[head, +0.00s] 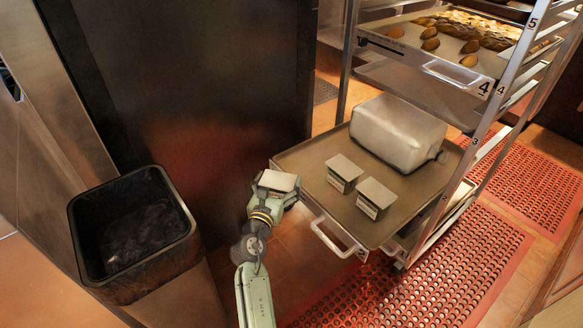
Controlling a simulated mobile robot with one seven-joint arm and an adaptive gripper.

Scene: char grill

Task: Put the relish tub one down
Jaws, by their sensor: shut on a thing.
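My gripper (280,194) is shut on a small square tub (279,181) with a flat, pale grey lid. The gripper hides most of the tub's sides, and no label on it can be read. It is held at the left edge of a pulled-out tray (318,208) on the rack, and I cannot tell how high it is above the rim. Two similar tubs with grey lids and pale labels, a farther one (344,168) and a nearer one (376,193), stand upright on the tray. Their labels are too small to read.
The rack's upright (478,120) bears shelf numbers; a higher tray (405,46) holds baked food. An empty-looking black bin (190,215) stands left. Bare tray lies left of and between the tubs and the container.

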